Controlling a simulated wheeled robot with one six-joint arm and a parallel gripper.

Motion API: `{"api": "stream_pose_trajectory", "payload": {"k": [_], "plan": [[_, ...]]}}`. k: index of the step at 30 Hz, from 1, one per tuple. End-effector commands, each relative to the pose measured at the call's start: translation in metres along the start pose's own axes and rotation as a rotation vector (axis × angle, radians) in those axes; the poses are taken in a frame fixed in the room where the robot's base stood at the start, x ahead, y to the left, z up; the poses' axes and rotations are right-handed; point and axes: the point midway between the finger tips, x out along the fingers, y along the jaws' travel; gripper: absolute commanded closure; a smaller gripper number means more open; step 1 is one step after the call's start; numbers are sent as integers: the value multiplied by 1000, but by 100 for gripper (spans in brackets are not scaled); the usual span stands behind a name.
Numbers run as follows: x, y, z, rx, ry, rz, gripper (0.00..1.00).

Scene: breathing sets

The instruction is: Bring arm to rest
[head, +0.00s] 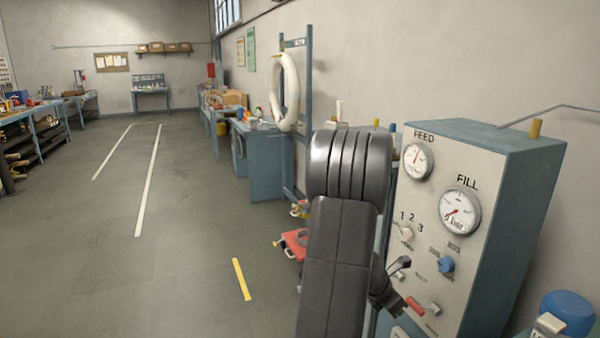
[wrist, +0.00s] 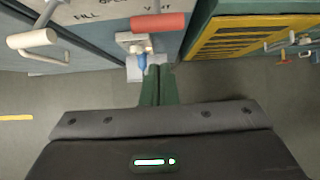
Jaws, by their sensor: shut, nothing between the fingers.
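My gripper (wrist: 154,72) shows in the wrist view with its green fingers together and nothing between them. It points toward a grey panel with a red-handled lever (wrist: 158,22) and a white-handled lever (wrist: 32,38). A small blue-tipped fitting (wrist: 142,60) is close to the fingertips in the picture; I cannot tell whether they touch. In the head view my arm (head: 340,255) rises in front of the panel, bent at the elbow. The gripper itself is hidden there behind the arm.
A fill panel (head: 480,165) with FEED and FILL gauges stands right of my arm. Its red handle (head: 415,306) is beside my wrist. A blue-lidded container (head: 568,310) is at lower right. A blue bench (head: 262,160) stands behind. The floor (head: 120,260) at left is clear.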

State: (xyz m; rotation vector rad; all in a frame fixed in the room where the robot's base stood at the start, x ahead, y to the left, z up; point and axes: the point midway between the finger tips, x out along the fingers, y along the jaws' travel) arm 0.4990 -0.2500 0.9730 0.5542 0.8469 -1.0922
Motion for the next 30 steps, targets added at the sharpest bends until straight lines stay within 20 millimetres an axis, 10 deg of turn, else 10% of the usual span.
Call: {"api": "stream_pose_trajectory", "payload": {"k": [9,18,30], "plan": [[-60,2,24,1,10,9,100],[4,0,-3,-1,9,-1,100],[40,-8,-13,2,-91,-18,100]]}}
